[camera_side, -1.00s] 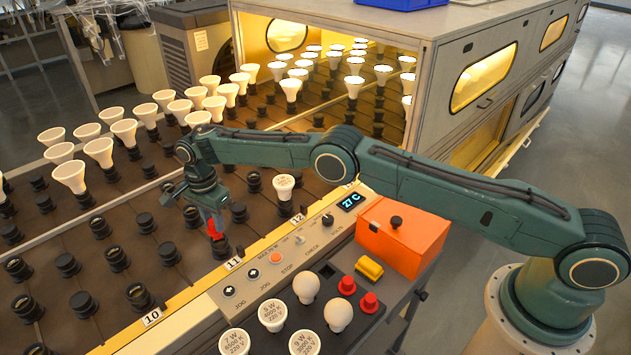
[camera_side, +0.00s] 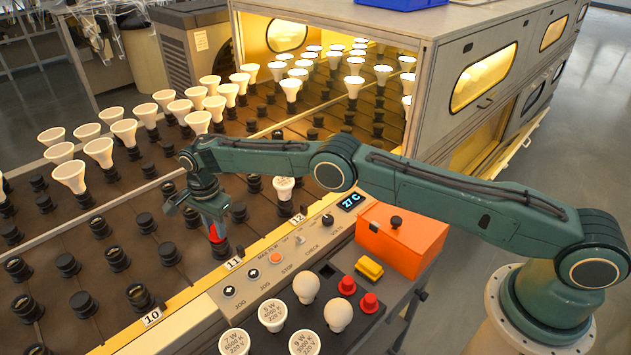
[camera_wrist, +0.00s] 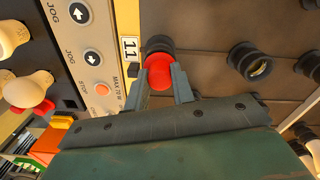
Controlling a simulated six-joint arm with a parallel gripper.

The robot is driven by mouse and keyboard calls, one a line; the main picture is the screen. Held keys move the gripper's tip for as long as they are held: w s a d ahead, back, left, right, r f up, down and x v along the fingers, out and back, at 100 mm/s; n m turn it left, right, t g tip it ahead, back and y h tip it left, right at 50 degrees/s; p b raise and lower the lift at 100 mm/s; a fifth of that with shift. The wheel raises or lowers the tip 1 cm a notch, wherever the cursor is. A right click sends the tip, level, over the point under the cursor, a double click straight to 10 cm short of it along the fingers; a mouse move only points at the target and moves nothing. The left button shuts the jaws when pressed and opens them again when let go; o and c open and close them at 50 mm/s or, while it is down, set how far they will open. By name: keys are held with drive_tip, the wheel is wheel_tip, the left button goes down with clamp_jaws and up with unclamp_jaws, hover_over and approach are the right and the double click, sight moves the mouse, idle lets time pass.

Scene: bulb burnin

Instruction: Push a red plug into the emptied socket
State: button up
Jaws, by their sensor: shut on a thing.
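My gripper (camera_side: 214,232) points down over the conveyor's front row, by the tag "11". It is shut on a red plug (camera_wrist: 160,72), whose red body shows between the two fingers in the wrist view. The plug is at the mouth of a black socket (camera_wrist: 158,46), which it partly covers; the same socket (camera_side: 220,251) is below the fingers in the side view. I cannot tell how deep the plug sits. Two more red plugs (camera_side: 346,285) (camera_side: 369,302) stand on the dark tray.
Black sockets, one beside it holding a white bulb (camera_side: 284,187), surround the spot. The control panel (camera_side: 262,282) with buttons and the yellow rail (camera_side: 205,283) lie close in front. An orange box (camera_side: 402,241) and loose bulbs (camera_side: 306,287) are further right.

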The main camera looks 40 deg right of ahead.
drive_tip(key=shift+f, duration=0.3)
drive_tip(key=o, duration=1)
drive_tip(key=shift+o, duration=0.2)
drive_tip(key=shift+r, duration=0.1)
wheel_tip(320, 180, up, 14)
